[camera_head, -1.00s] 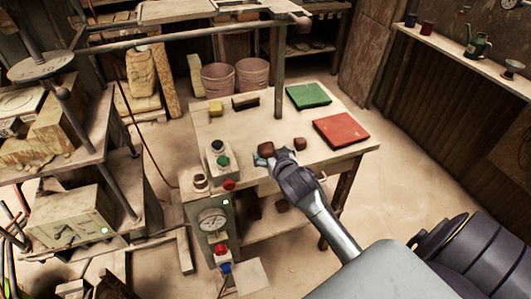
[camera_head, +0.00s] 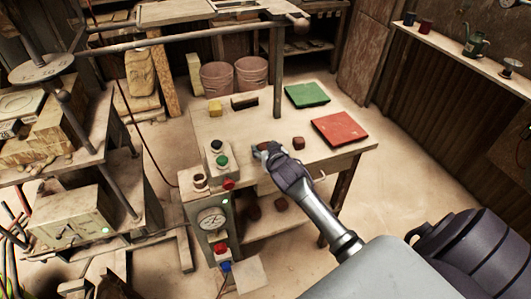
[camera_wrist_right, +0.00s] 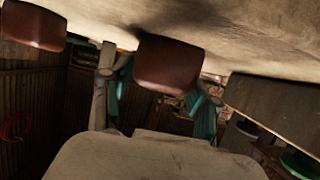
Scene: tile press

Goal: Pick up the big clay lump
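The big clay lump is a reddish-brown block at the front of the workbench. In the right wrist view the big clay lump (camera_wrist_right: 168,62) sits between the two fingers of my right gripper (camera_wrist_right: 155,95), with a gap visible on the left finger's side. In the head view my right gripper (camera_head: 262,151) is low at the bench and mostly hides this lump. The gripper looks open around it; I see no firm contact. A smaller clay lump (camera_head: 298,143) lies just to the right on the bench; the wrist view shows a lump (camera_wrist_right: 32,25) at upper left. My left gripper is not in view.
The workbench (camera_head: 240,128) also holds a green tray (camera_head: 307,94), a red tray (camera_head: 340,129), a yellow block (camera_head: 215,107) and a dark bar (camera_head: 244,101). A button box (camera_head: 218,160) stands left of my gripper.

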